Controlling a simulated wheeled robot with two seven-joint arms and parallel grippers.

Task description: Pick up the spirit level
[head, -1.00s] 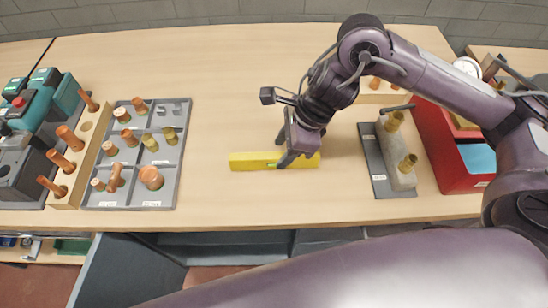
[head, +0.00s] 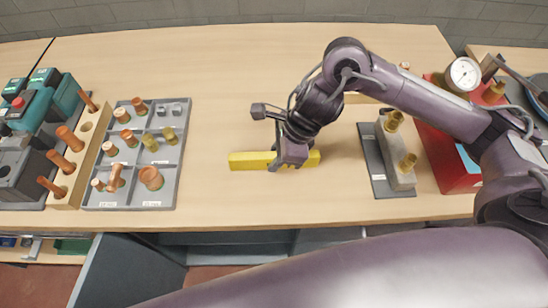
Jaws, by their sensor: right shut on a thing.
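The yellow spirit level (head: 248,161) lies lengthwise on the wooden table near its front edge, in the middle of the head view. My right gripper (head: 287,163) comes down over it from the right and is shut on it a little right of its middle. The fingers hide that part of the level. Both ends of the level show. I cannot tell any gap between the level and the table. My left gripper is not in view.
A grey compartment tray (head: 170,185) with copper and brass fittings is at left, beside a wooden peg block (head: 90,150) and a green machine (head: 58,95). At right are a grey mat (head: 372,160) with a pipe block (head: 396,155) and a red case (head: 447,160).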

